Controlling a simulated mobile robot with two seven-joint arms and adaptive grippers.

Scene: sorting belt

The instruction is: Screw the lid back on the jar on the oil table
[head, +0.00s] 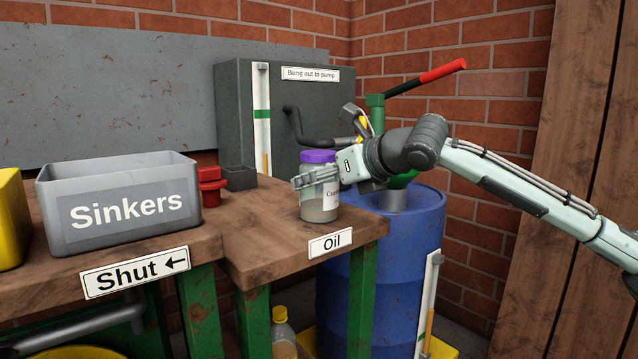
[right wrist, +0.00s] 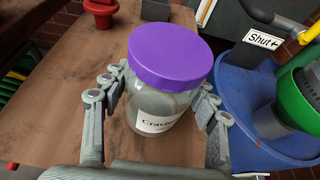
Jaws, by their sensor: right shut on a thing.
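The glass jar (head: 318,211) stands upright on the oil table (head: 258,262), near its right end and behind the "Oil" label. It has a little grey content at the bottom and a partly covered white label. The purple lid (head: 318,156) sits on the jar's mouth; I cannot tell how tight it is. My right gripper (head: 316,177) is shut on the jar's upper body below the lid. In the right wrist view the fingers stand on both sides of the jar (right wrist: 158,108), with the lid (right wrist: 170,55) above them. My left gripper is not in view.
A grey "Sinkers" bin (head: 122,205) stands on the left table. A red object (head: 211,187) and a small dark box (head: 238,178) are behind. A blue drum (head: 420,250) with a green pump (head: 375,110) stands right of the table. Bare wood lies left of the jar.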

